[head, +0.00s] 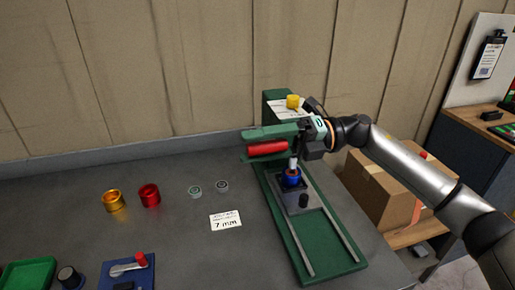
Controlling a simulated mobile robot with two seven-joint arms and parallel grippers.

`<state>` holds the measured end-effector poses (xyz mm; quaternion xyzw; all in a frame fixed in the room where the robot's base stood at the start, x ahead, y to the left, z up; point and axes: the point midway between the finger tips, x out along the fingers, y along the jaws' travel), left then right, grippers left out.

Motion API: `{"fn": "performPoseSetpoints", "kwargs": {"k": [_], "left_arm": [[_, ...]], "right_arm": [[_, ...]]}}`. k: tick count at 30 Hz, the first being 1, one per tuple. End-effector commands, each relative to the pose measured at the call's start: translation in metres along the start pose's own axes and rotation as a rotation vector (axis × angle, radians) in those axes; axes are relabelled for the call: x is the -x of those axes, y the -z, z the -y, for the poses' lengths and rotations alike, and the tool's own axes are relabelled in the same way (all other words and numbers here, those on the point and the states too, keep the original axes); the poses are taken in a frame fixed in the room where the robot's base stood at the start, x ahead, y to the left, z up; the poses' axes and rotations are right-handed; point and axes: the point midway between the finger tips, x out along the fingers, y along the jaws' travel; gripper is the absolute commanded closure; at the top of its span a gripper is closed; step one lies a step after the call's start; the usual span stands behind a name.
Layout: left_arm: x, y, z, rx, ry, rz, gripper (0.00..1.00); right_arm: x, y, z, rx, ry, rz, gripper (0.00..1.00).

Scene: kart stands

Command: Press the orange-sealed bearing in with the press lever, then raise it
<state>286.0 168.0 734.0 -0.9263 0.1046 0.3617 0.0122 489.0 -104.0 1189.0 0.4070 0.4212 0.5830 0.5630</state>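The green press (309,240) stands right of centre on the grey bench. Its red lever grip (267,148) lies nearly level beside the green press head. A blue cup-shaped part (291,179) stands upright on the press's grey plate, directly under the pale ram (293,163). A little orange-red shows at the top of the blue part; I cannot make out the orange-sealed bearing clearly. My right gripper (306,146) is at the press head, just right of the red grip. Its fingers are mostly hidden, so its opening and any contact are unclear. My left gripper is out of view.
A gold ring (114,201), a red ring (149,195) and two small bearings (195,191) (222,185) lie left of the press. A "7 mm" card (225,220) is in front. A blue fixture (127,271) and green tray (28,274) sit front left. A cardboard box (385,190) is at right.

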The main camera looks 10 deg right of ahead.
Motion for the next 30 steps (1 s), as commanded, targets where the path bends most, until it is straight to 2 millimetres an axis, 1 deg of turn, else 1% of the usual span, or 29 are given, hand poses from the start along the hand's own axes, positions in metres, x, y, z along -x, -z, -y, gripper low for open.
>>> {"fn": "performPoseSetpoints", "kwargs": {"k": [1, 8, 11, 14, 21, 24, 27, 30], "left_arm": [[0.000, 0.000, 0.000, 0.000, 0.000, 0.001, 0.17], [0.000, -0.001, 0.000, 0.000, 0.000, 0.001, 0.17], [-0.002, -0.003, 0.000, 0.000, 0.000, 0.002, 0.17], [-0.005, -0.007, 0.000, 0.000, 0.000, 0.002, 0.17], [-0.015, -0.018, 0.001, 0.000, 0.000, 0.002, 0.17], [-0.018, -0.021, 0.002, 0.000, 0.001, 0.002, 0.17], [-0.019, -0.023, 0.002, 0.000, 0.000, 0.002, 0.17], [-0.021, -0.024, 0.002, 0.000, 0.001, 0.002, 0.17]], "right_arm": [[0.002, -0.004, -0.004, 0.009, -0.004, 0.013, 0.41], [0.002, -0.004, -0.003, 0.008, -0.003, 0.012, 0.41], [0.008, -0.003, -0.002, 0.007, -0.002, 0.012, 0.41], [0.023, -0.003, -0.001, 0.007, 0.000, 0.014, 0.41], [0.076, -0.003, 0.000, 0.007, 0.000, 0.017, 0.41], [0.096, -0.003, -0.001, 0.007, 0.000, 0.015, 0.41], [0.111, -0.002, -0.001, 0.005, -0.001, 0.010, 0.41], [0.120, -0.001, -0.001, 0.004, -0.002, 0.007, 0.41]]}}
